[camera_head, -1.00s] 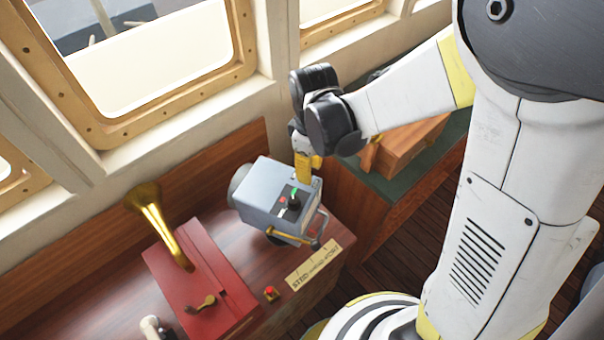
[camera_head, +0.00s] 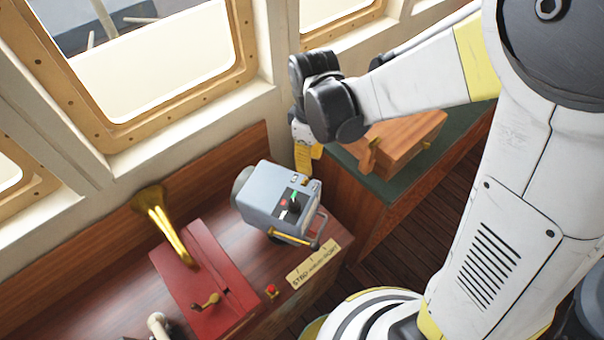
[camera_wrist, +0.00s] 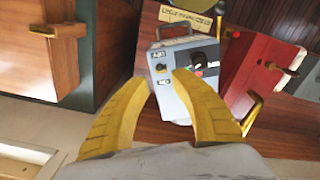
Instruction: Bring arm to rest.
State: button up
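My gripper (camera_head: 308,158) is at the end of my raised white arm, in the upper middle of the head view. It hangs just behind and to the right of a grey control box (camera_head: 275,195), apart from it as far as I can see. In the wrist view my gripper (camera_wrist: 160,88) shows two yellow fingers spread apart with nothing between them. The grey box (camera_wrist: 182,85) stands beyond the fingertips, with its dark knob and handle showing.
A wooden box (camera_head: 405,140) sits on a green-topped cabinet (camera_head: 440,152) right of the gripper. A red lever unit (camera_head: 205,280) and a brass horn (camera_head: 160,215) are on the wooden console (camera_head: 115,290). The window wall (camera_head: 190,135) is close behind. Dark floor (camera_head: 405,245) lies right of the console.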

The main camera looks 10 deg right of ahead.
dwell(0.6)
jog(key=shift+d+m+b, duration=0.3)
jog(key=shift+b, duration=0.5)
jog(key=s+d+f+m+t+b, duration=0.7)
jog(key=s+d+m+b, duration=0.2)
jog(key=b, duration=1.1)
jog(key=shift+s+d+f+m, duration=0.2)
jog(key=shift+d+m, duration=0.55)
jog(key=shift+m, duration=0.25)
